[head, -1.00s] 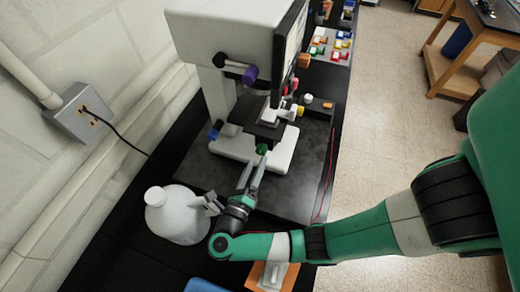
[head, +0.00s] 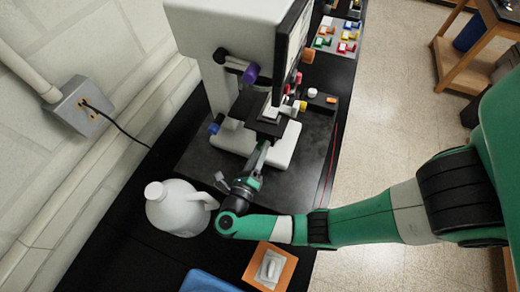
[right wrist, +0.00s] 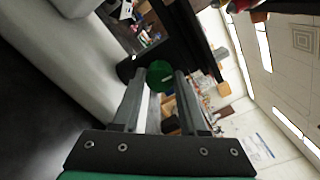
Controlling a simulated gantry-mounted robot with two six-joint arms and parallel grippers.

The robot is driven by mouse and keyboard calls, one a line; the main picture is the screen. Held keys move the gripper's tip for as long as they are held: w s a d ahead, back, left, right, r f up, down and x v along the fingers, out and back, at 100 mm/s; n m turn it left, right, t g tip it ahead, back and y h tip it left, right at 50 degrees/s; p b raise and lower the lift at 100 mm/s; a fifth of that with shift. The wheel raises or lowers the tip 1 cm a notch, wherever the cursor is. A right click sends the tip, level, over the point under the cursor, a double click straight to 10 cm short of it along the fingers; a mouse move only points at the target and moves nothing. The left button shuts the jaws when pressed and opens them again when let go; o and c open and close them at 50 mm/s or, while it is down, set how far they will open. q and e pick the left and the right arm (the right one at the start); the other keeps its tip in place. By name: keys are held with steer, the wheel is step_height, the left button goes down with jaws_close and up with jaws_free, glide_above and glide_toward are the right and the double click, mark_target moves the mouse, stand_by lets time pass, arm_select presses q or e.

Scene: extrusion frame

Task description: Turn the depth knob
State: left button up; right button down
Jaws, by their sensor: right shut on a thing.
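The machine (head: 225,25) stands on a dark base at the back of the bench. Its green knob (right wrist: 157,84) sits low on its front and shows between my right fingers in the right wrist view. My right gripper (head: 264,147) reaches up to the machine's front, and its fingers hide the knob in the head view. In the right wrist view my right gripper (right wrist: 161,76) is shut on the green knob, one finger on each side. A purple knob (head: 251,73) and a blue knob (head: 213,128) are also on the machine. My left gripper is not in view.
A white jug (head: 172,210) stands close left of my right wrist. An orange plate (head: 255,277) with a pale object and a blue tray (head: 200,284) lie at the front. Coloured blocks (head: 345,42) sit at the back right.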

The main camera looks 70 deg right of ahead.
steer(key=shift+n, duration=0.3)
steer(key=shift+n+p, duration=2.55)
steer(key=shift+n, duration=5.15)
steer(key=shift+c, duration=2.2)
jaws_free()
